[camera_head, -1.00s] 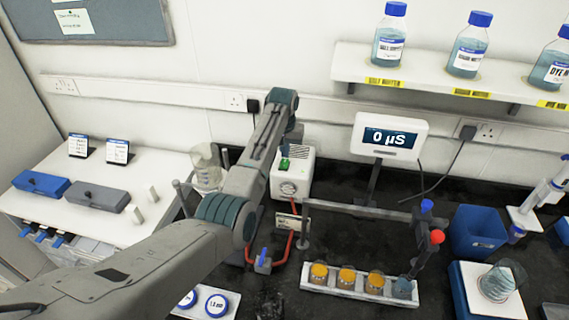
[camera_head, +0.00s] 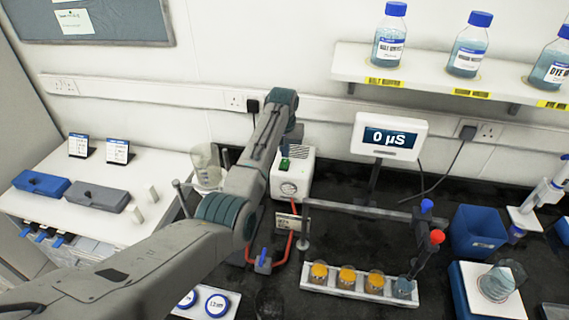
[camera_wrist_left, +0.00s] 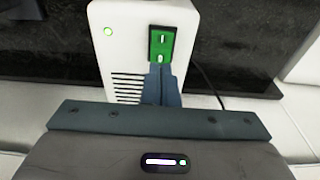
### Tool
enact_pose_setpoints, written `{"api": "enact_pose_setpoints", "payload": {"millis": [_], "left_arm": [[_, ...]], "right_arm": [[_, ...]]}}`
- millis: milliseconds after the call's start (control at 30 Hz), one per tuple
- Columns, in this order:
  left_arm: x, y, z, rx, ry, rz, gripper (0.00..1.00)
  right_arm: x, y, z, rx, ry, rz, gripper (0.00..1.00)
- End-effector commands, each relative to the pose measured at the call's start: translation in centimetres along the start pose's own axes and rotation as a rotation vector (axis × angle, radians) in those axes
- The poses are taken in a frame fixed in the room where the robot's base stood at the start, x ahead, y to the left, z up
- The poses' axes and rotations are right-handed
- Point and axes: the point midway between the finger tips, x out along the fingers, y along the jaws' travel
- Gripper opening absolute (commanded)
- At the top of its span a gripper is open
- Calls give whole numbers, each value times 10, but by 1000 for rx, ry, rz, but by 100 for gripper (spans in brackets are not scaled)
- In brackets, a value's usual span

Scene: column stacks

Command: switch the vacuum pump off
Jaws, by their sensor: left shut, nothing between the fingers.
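The vacuum pump (camera_head: 297,178) is a white box on the dark bench against the wall, partly hidden behind my left arm in the head view. Its green rocker switch (camera_head: 284,165) is on top; the wrist view shows the switch (camera_wrist_left: 162,42) close up, with a lit green lamp (camera_wrist_left: 108,31) on the pump (camera_wrist_left: 128,50). My left gripper (camera_head: 286,151) is shut and empty at the switch. In the wrist view its fingertips (camera_wrist_left: 161,68) are at the switch's lower end; I cannot tell whether they touch. My right gripper is not in view.
A beaker (camera_head: 206,165) stands left of the pump. A display reading 0 µS (camera_head: 390,137) stands to the right. In front are a metal bar, red tubing (camera_head: 283,253) and a rack of small orange-filled jars (camera_head: 347,277). A bottle shelf (camera_head: 430,80) hangs above right.

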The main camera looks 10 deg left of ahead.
Motion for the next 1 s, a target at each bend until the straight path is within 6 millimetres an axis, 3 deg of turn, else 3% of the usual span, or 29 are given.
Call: {"api": "enact_pose_setpoints", "payload": {"millis": [1000], "left_arm": [[10, 0, 2, 0, -1, 0, 0]], "right_arm": [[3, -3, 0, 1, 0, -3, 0]]}}
